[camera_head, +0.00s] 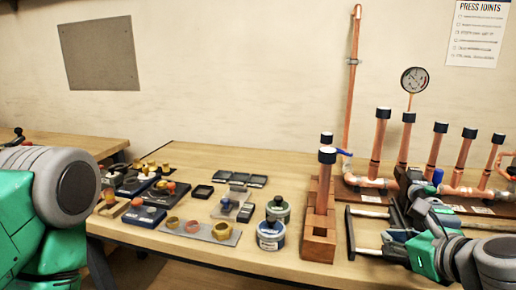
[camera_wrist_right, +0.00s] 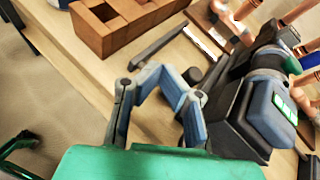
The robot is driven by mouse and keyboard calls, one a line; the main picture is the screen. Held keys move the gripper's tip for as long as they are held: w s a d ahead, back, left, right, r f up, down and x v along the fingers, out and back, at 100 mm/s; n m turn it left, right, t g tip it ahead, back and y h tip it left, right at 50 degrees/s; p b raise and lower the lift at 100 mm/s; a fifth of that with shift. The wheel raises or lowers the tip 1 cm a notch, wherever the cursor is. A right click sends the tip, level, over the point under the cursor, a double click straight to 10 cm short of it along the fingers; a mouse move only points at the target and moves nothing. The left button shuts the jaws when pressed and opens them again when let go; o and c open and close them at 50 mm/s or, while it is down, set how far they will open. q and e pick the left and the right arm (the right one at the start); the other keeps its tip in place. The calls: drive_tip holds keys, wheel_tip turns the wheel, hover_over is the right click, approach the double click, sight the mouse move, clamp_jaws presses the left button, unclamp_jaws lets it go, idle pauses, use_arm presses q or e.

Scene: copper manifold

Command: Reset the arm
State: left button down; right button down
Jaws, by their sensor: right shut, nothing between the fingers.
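My right arm comes in from the lower right of the head view in green and grey. Its gripper (camera_head: 390,247) is low over the bench, to the right of the wooden block. In the right wrist view the gripper (camera_wrist_right: 160,72) has its blue-grey fingers drawn together at the tips, with nothing held. A dark power tool (camera_wrist_right: 250,100) with a blue-grey battery and green lights lies close to the right of these fingers. My left arm's green and grey links stand at the left edge of the head view; its gripper is out of the frame.
A brown wooden block (camera_head: 319,245) holds upright copper pipes with black caps. The copper manifold (camera_head: 370,181) with a gauge (camera_head: 414,79) stands behind my right gripper. Jars (camera_head: 270,235), trays and small fittings fill the bench's left part. Bare bench shows at the front middle.

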drive_tip(key=s+a+f+n+g, duration=0.1)
drive_tip(key=s+f+n+g, duration=0.1)
drive_tip(key=s+f+n, duration=0.4)
drive_tip(key=s+a+f+n+g, duration=0.25)
drive_tip(key=f+n, duration=0.25)
drive_tip(key=f, duration=0.4)
drive_tip(key=s+a+f+n+g, duration=0.1)
drive_tip(key=s+f+n+g, duration=0.2)
drive_tip(key=s+f+n, duration=0.3)
drive_tip(key=s+d+f+n+g+h, duration=0.1)
drive_tip(key=s+d+f+n+g, duration=0.1)
drive_tip(key=s+f+n, duration=0.3)
drive_tip(key=s+d+f+n+g+h, duration=0.1)
drive_tip(key=s+d+f+n, duration=0.3)
drive_tip(key=s+n, duration=0.4)
drive_tip(key=shift+s+d+f+n+g+h, duration=0.15)
drive_tip(key=shift+d+f+n+g+h, duration=0.35)
drive_tip(key=shift+f+n, duration=0.35)
drive_tip(key=shift+a, duration=0.1)
